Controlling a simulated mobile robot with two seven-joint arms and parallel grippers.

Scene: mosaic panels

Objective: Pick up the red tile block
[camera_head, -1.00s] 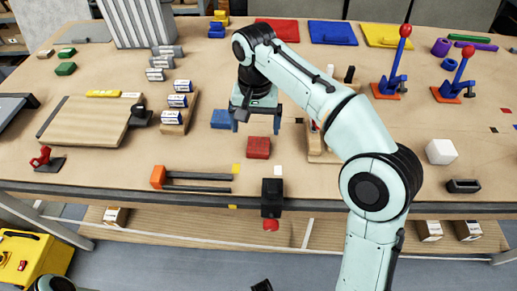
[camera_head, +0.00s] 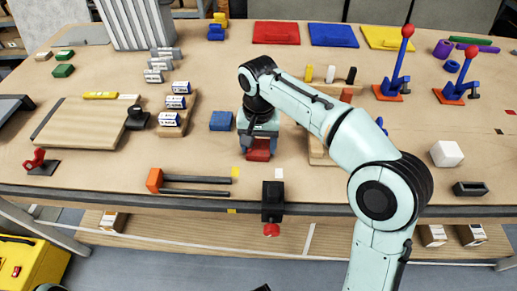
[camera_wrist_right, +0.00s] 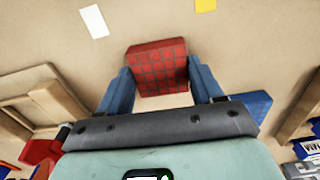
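The red tile block (camera_head: 259,150) lies on the wooden table near its front middle. In the right wrist view the red tile block (camera_wrist_right: 157,67) shows a grid pattern and sits between the two blue fingertips. My right gripper (camera_head: 258,147) is over the block, with a finger on each side. In the right wrist view the right gripper (camera_wrist_right: 158,82) is open, with small gaps seen between the fingers and the block. My left gripper is not in view.
A blue block (camera_head: 221,121) lies just left of my right gripper.

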